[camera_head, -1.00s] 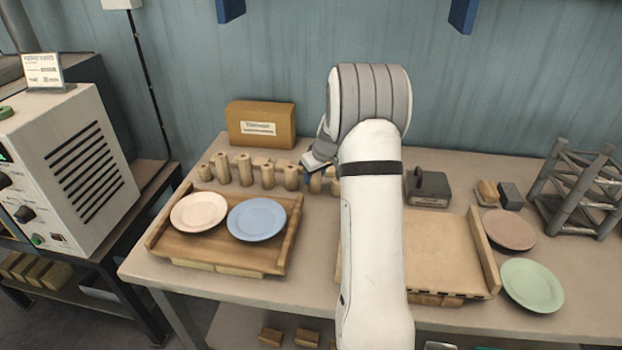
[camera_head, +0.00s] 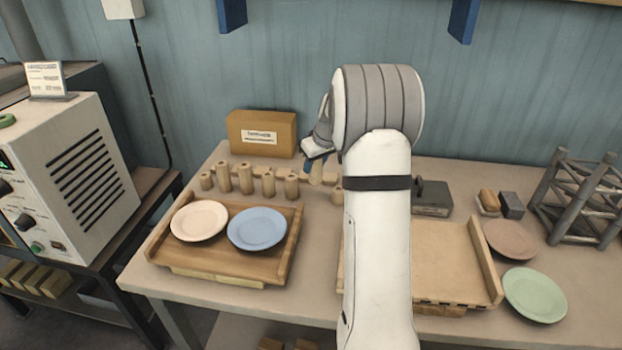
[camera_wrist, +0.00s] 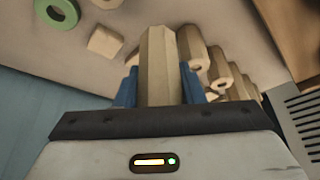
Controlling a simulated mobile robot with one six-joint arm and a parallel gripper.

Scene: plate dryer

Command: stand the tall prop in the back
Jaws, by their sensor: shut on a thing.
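My gripper (camera_head: 312,166) is shut on a wooden prop (camera_wrist: 158,68), seen between its blue fingers in the wrist view. In the head view this prop (camera_head: 316,175) shows only partly, below the fingers, and appears raised at the right end of the prop row. A row of several wooden props (camera_head: 246,178) of differing heights stands behind the left tray; it also shows in the wrist view (camera_wrist: 217,72). The left wooden tray (camera_head: 215,265) holds a pink plate (camera_head: 198,220) and a blue plate (camera_head: 257,228). The right wooden tray (camera_head: 450,262) is bare, partly hidden by my arm.
A cardboard box (camera_head: 261,133) stands behind the prop row. A dark metal block (camera_head: 432,200), a grey rack (camera_head: 580,200), a brown plate (camera_head: 509,239) and a green plate (camera_head: 534,294) are on the right. A control box (camera_head: 70,185) stands at the left.

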